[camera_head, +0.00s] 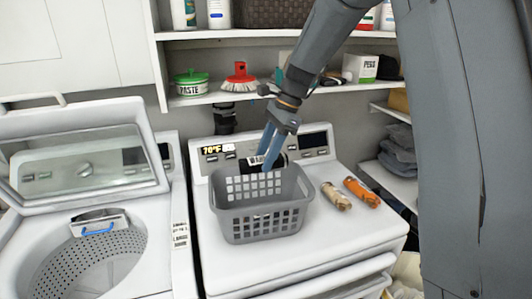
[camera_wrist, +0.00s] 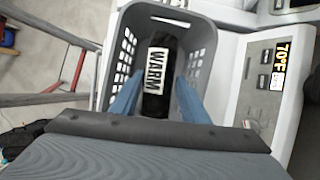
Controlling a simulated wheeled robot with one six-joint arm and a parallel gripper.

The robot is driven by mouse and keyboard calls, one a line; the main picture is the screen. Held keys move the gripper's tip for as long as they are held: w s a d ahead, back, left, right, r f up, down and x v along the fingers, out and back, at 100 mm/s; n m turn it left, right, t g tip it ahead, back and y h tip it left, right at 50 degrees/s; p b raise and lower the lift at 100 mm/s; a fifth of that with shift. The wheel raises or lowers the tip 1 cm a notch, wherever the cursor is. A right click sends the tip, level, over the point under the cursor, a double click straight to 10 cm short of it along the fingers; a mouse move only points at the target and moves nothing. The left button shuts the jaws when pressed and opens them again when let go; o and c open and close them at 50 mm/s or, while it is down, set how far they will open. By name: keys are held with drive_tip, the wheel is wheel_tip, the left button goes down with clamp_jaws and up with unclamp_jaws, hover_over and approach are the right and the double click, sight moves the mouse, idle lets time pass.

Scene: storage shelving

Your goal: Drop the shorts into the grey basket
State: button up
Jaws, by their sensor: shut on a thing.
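The grey basket (camera_head: 262,222) stands on the white machine top in the middle of the head view. It has slatted sides and an open top. In the wrist view its rim (camera_wrist: 118,62) surrounds my fingers. My gripper (camera_head: 268,166) points down at the basket's back part, with its blue fingers around a black item (camera_head: 278,161) bearing a white label. In the wrist view the label on the black item (camera_wrist: 157,104) reads WARM. It looks like a bundle; I cannot tell whether it is the shorts. It shows over the basket opening; its exact height is unclear.
Two rolled items, one tan (camera_head: 336,196) and one orange (camera_head: 361,192), lie right of the basket. An open washer (camera_head: 85,262) is at left. Shelves with a green tub (camera_head: 191,84) and a red brush (camera_head: 240,76) are above. Grey folded cloths (camera_head: 399,150) lie at right.

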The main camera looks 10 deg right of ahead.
drive_tip(key=f, duration=0.1)
drive_tip(key=f+b, duration=0.2)
drive_tip(key=shift+w+d+f, duration=0.1)
drive_tip(key=shift+d+f, duration=0.25)
drive_tip(key=shift+f, duration=0.05)
drive_tip(key=shift+f+b, duration=0.8)
drive_tip(key=shift+b, duration=0.2)
drive_tip(key=o, duration=1.2)
drive_tip(key=shift+b+v, duration=1.3)
drive_tip(key=shift+v, duration=2.65)
